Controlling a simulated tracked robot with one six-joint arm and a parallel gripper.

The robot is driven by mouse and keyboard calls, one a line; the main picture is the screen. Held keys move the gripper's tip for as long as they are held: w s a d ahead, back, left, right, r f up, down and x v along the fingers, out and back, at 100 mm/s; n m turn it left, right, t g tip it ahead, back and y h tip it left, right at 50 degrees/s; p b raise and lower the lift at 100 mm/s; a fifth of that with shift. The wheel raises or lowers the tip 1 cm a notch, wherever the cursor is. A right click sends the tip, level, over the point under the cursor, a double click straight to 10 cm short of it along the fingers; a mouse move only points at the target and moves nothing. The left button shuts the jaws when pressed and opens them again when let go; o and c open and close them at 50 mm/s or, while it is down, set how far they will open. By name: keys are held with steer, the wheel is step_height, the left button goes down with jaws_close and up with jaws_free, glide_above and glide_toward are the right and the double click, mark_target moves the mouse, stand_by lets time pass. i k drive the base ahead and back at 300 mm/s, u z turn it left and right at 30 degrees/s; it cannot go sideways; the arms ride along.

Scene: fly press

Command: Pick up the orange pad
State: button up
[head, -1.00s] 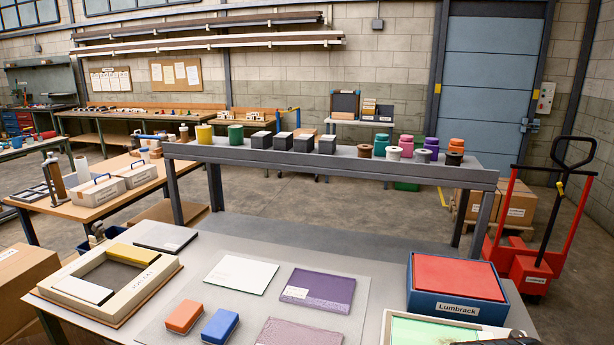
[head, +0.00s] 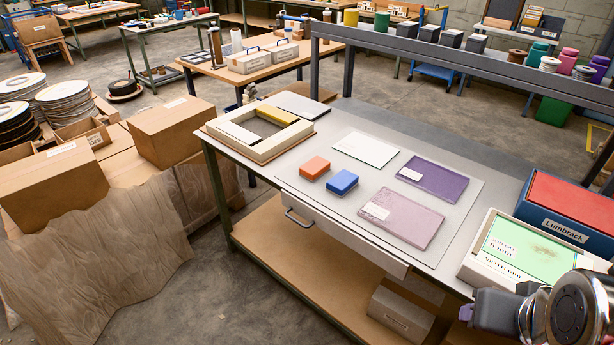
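Part of my arm shows at the lower right corner, well away from the pad.
A cream frame-like tray (head: 258,150) stands left of the pads. A white sheet (head: 366,149), a purple sheet (head: 432,179) and a pink sheet (head: 402,217) lie behind and right. The Lumbrack box (head: 566,232) and a green-topped tray (head: 478,268) stand further right. A raised shelf (head: 450,70) runs behind.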

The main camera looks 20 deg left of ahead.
mark_target(315, 169)
steer(key=z, duration=0.2)
steer(key=k, duration=0.1)
steer(key=u, duration=2.2)
steer(key=k, duration=0.65)
steer(key=z, duration=0.9)
steer(key=i, duration=1)
steer(key=u, duration=0.05)
